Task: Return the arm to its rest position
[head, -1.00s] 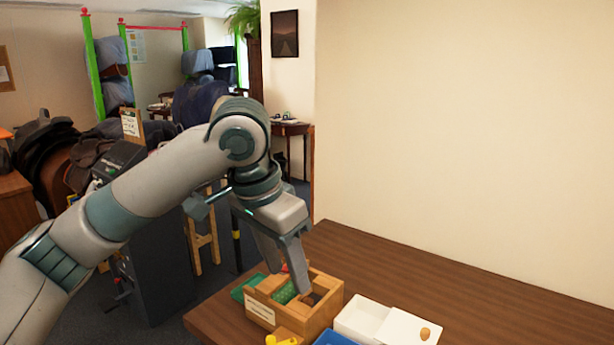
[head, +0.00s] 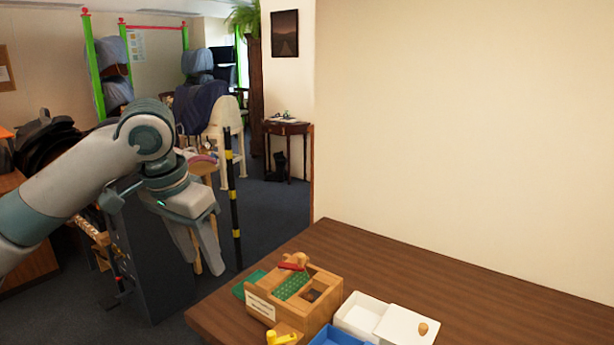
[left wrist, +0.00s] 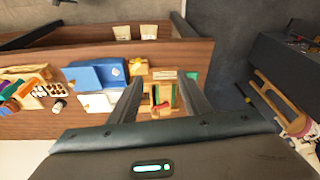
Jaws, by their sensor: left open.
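My left gripper (head: 207,248) hangs in the air to the left of the wooden table (head: 225,318) in the head view, clear of the table's edge. Its two fingers show spread apart in the left wrist view (left wrist: 160,92), with nothing between them but the far view of the table. A wooden box (head: 320,316) with compartments stands on the table's near left corner, apart from the gripper. A red item (head: 293,264) and a green piece (head: 292,285) are on or in it. My right gripper is in neither view.
A blue tray (head: 334,337) and a white tray (head: 362,318) sit right of the box, with a white lid (head: 405,328). A yellow item (head: 283,337) lies in front. A black and yellow pole (head: 232,200) stands behind the gripper. The table's far right is clear.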

